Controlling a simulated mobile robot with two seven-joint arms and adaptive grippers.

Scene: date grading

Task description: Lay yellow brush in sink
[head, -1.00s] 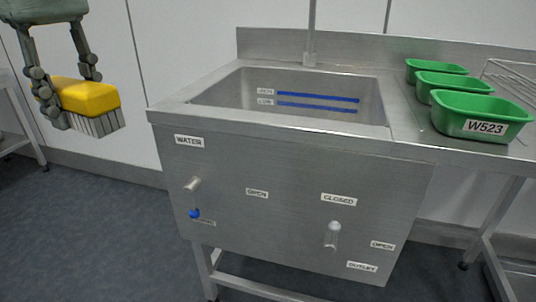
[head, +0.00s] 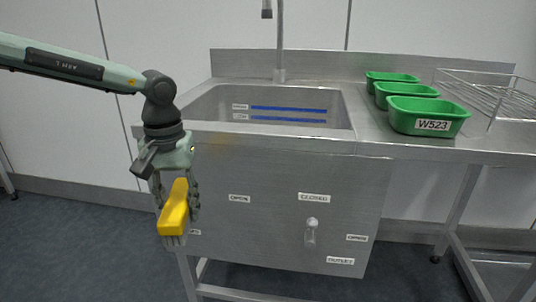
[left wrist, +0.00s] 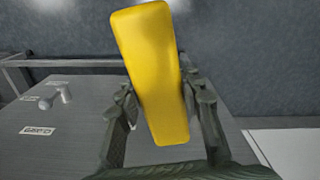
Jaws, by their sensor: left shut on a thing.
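The yellow brush (head: 174,208) is held in my left gripper (head: 176,195), in front of the left part of the sink's front panel and below the rim. Its bristles (head: 174,241) point down. In the left wrist view the yellow brush (left wrist: 156,75) stands slightly tilted between the two fingers of my left gripper (left wrist: 160,105), which are shut on it. The steel sink (head: 345,105) is behind and above the gripper to the right, with blue level lines on its inner back wall. My right gripper is not in view.
Several green tubs, the nearest labelled W523 (head: 428,117), stand on the drainboard right of the basin. A wire rack (head: 490,98) is at the far right. A tap column (head: 280,45) rises behind the basin. A lever (head: 311,232) sticks out from the front panel.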

